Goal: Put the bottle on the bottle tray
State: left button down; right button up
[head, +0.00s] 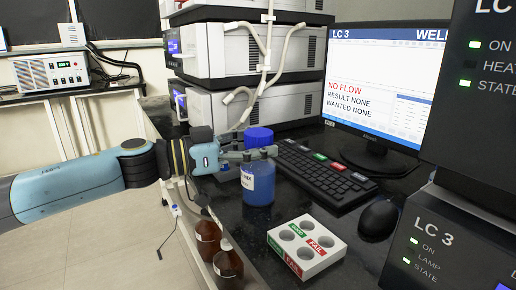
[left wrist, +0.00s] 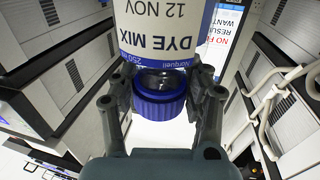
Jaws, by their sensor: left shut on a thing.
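The bottle (head: 258,188) is blue with a blue cap and a white label. It is upright over the black counter; I cannot tell whether its base touches it. My left gripper (head: 250,154) comes in from the left and is shut on the bottle near its neck, just below the cap. In the left wrist view the label of the bottle (left wrist: 163,25) reads "DYE MIX 12 NOV", and the blue cap (left wrist: 160,105) lies between the fingers of the gripper (left wrist: 161,85). I cannot make out a bottle tray for certain. My right gripper is out of view.
A white block (head: 318,262) with round holes and green and red labels stands on the counter in front. A keyboard (head: 322,175), mouse (head: 379,218) and monitor (head: 375,85) are to the right. Instruments (head: 255,55) with hanging tubing stand behind.

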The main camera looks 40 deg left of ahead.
pick_arm(q)
jog(key=c, duration=0.6)
grip_release()
jog(key=shift+f, duration=0.1)
